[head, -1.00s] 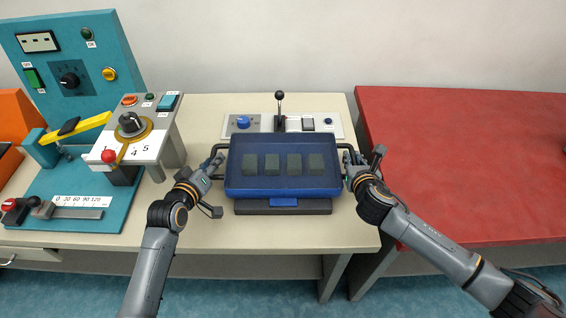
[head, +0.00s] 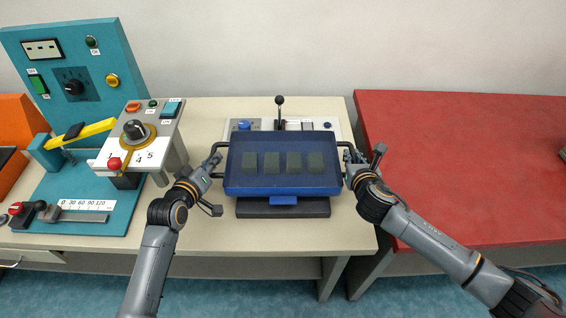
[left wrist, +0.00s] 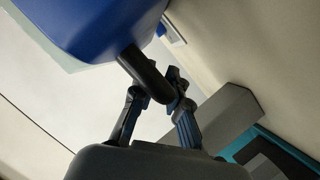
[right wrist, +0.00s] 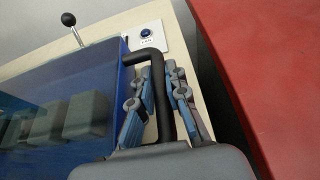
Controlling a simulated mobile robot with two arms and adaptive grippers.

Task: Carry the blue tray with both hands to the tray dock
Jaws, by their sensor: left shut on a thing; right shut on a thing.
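The blue tray (head: 283,182) is in the middle of the head view, with several dark green blocks in it. It looks level and sits just above a dark base (head: 283,208), which shows along its front. My left gripper (head: 213,165) is shut on the tray's left black handle, also seen in the left wrist view (left wrist: 146,76). My right gripper (head: 350,166) is shut on the right black handle, which shows between the fingers in the right wrist view (right wrist: 160,95). I cannot tell which thing is the tray dock. The tray hides most of the base.
A low control panel (head: 330,128) with a black lever (head: 280,108) stands close behind the tray. A teal station (head: 90,190) with a dial box (head: 140,140) is to the left. A clear red table (head: 460,160) is at right, across a gap.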

